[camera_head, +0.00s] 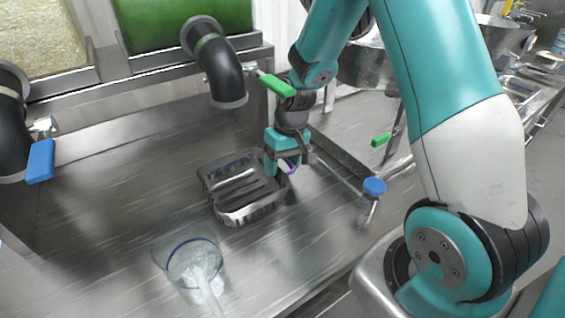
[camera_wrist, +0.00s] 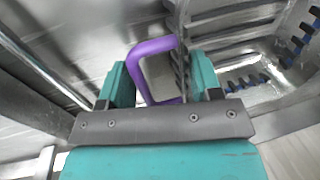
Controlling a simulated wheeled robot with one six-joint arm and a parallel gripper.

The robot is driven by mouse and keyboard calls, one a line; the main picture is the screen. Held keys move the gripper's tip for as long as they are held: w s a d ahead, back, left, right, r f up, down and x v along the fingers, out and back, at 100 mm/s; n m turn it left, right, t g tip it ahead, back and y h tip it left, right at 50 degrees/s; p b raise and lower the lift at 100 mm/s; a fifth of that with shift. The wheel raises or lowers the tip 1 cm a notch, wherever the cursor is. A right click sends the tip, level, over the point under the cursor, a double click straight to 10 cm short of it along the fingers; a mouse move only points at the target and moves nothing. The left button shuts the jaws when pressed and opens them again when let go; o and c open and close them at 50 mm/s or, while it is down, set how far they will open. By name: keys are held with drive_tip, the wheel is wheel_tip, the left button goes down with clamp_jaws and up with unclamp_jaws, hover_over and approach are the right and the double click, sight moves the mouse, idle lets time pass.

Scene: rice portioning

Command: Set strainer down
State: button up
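The strainer (camera_head: 238,214) is a slotted metal rectangular basket resting on the steel counter, left of my gripper in the head view. In the wrist view its slotted wall (camera_wrist: 225,28) is at the upper right. Its purple handle (camera_head: 291,168) is just below my gripper (camera_head: 280,167). In the wrist view the purple handle (camera_wrist: 152,47) is a bent loop between the two teal fingers. My gripper (camera_wrist: 162,82) has its fingers well apart, open around the handle. The handle seems close to the left finger; whether it touches is unclear.
A clear container (camera_head: 194,262) stands at the front of the counter (camera_head: 110,190). Black pipes (camera_head: 221,75) with a blue lever (camera_head: 41,161) and a green lever (camera_head: 277,86) reach over it. A blue-knobbed fitting (camera_head: 374,187) is at the right. The counter's left is clear.

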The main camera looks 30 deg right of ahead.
drive_tip(key=shift+o, duration=1)
drive_tip(key=shift+r, duration=0.1)
wheel_tip(320, 180, up, 12)
drive_tip(key=d+b, duration=0.1)
drive_tip(key=d, duration=0.1)
drive_tip(key=shift+d, duration=0.15)
